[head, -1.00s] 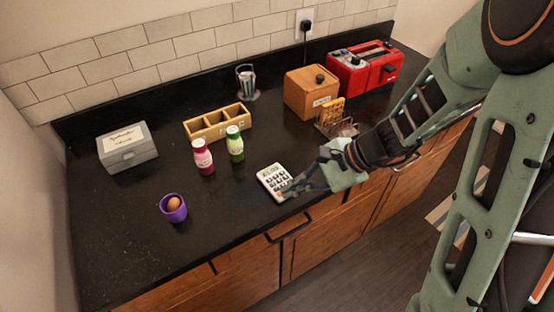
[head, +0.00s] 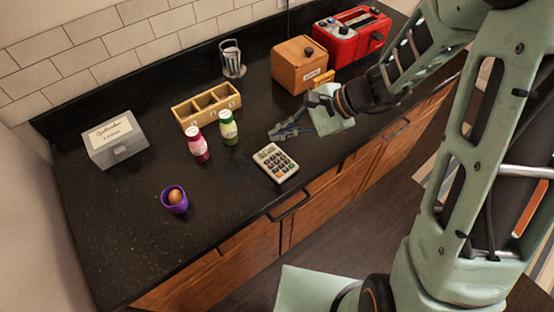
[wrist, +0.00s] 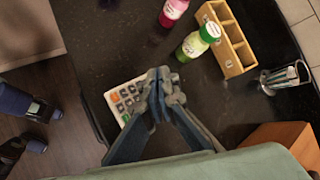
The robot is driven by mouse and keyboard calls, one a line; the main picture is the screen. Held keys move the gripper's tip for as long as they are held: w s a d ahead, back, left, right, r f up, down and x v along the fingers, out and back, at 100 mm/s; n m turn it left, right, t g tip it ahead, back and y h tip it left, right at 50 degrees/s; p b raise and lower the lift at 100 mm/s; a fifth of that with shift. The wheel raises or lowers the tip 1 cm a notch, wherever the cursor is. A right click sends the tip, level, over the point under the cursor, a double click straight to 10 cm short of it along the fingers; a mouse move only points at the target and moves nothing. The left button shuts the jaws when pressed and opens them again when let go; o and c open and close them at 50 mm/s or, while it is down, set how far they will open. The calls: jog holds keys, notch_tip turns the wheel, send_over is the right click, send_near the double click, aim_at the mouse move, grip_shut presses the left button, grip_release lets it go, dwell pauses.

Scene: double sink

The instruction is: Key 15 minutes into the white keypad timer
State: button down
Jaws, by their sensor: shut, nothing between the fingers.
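The white keypad timer (head: 275,162) lies flat on the black counter near its front edge, with its display toward the back and its keys in full view in the head view. What its display reads is too small to tell. My gripper (head: 273,134) is shut and empty, above the counter behind the timer and apart from it in the head view.
A pink bottle (head: 198,143) and a green bottle (head: 228,128) stand left of my gripper. Behind them is a wooden divided box (head: 206,105).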

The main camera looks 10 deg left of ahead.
jog(key=b, duration=0.5)
send_over(279, 163)
notch_tip(279, 163, down, 7)
jog(key=shift+f, duration=0.1)
jog(key=shift+d+f+b, duration=0.1)
jog(key=shift+f+b, duration=0.7)
jog(key=shift+b, duration=0.2)
jog(key=shift+f, duration=0.1)
jog(key=shift+f+b, duration=0.3)
jog(key=shift+b, duration=0.25)
jog(key=shift+f+b, duration=0.3)
jog(key=shift+b, duration=0.05)
dwell(0.6)
jog(key=shift+r, duration=0.1)
jog(key=shift+r+p, duration=0.45)
jog(key=shift+r, duration=0.2)
